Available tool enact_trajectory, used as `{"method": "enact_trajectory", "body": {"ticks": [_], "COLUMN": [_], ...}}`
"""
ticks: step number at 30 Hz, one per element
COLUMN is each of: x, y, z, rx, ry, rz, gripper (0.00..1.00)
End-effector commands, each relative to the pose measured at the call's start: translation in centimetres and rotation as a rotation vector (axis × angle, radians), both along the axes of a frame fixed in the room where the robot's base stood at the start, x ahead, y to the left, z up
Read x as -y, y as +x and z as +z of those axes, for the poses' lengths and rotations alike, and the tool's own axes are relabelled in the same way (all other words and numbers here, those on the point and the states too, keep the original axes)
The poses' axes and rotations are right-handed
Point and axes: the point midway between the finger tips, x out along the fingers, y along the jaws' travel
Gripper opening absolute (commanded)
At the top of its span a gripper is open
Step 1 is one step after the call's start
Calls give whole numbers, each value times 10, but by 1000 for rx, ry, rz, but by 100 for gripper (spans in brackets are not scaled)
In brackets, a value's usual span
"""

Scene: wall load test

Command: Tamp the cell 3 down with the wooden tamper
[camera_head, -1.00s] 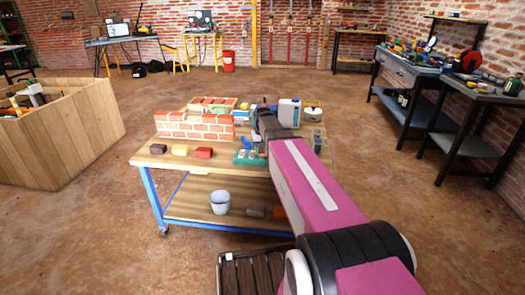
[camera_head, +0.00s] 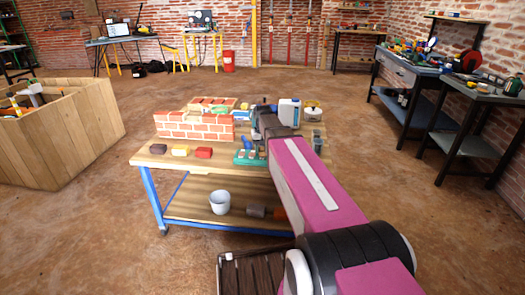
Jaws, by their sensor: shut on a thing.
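My gripper (camera_head: 265,117) is over the right half of the workbench, at the far end of my pink arm. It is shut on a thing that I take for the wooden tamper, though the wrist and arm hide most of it. A green block with several small parts (camera_head: 249,158) lies at the bench's front edge, just left of my arm. A grey holder (camera_head: 317,143) stands right of my wrist. I cannot tell which of these has cell 3, nor whether the tamper touches anything.
A small brick wall (camera_head: 195,127) stands on the bench (camera_head: 170,165) at left. A white-and-blue jug (camera_head: 289,112) stands behind my wrist. A bucket (camera_head: 220,203) is on the lower shelf.

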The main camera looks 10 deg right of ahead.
Motion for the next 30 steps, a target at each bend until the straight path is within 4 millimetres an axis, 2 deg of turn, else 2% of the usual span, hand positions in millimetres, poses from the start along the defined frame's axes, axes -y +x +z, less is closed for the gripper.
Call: {"method": "enact_trajectory", "body": {"ticks": [24, 30], "x": [0, 0], "y": [0, 0], "z": [57, 61], "rx": [2, 1], "ry": [0, 0], "rz": [0, 0], "gripper": [22, 22]}}
